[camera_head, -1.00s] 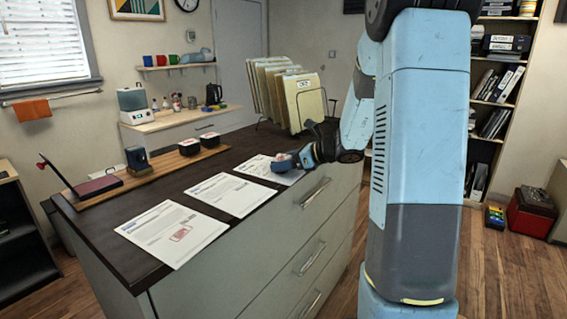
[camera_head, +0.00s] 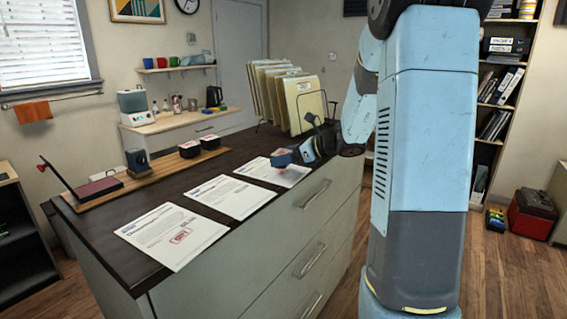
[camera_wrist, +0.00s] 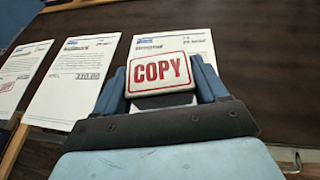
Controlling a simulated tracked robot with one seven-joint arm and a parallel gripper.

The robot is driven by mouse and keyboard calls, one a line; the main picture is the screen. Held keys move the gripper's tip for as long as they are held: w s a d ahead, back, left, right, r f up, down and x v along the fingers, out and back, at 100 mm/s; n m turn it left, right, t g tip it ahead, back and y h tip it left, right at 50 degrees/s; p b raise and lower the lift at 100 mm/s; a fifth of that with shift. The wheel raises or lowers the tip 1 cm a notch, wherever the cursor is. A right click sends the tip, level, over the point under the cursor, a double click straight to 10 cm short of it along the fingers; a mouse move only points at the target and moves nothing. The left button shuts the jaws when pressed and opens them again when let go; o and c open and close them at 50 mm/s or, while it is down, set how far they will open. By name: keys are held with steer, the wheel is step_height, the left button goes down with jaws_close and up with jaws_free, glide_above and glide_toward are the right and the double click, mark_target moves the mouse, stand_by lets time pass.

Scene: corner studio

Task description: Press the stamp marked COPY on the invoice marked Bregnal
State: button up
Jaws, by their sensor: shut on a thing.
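In the wrist view, the stamp's white label (camera_wrist: 160,72) reads COPY in red. The stamp is over the right invoice (camera_head: 293,176), apparently a little above the paper; it hides part of that sheet. That invoice also shows behind the stamp in the wrist view (camera_wrist: 172,43). A middle invoice (camera_head: 232,196) and a left invoice (camera_head: 165,226) lie beside it. The left one bears a red boxed mark (camera_head: 180,235). The headings are too blurred to read surely.
The sheets lie on a dark cabinet top (camera_head: 105,222). A wooden strip (camera_head: 160,170) behind them holds small black items (camera_head: 190,149) and an open dark-red pad (camera_head: 98,189) with its lid raised. A rack of folders (camera_head: 300,105) stands at the far right end.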

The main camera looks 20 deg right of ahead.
steer(key=shift+r, duration=2.4)
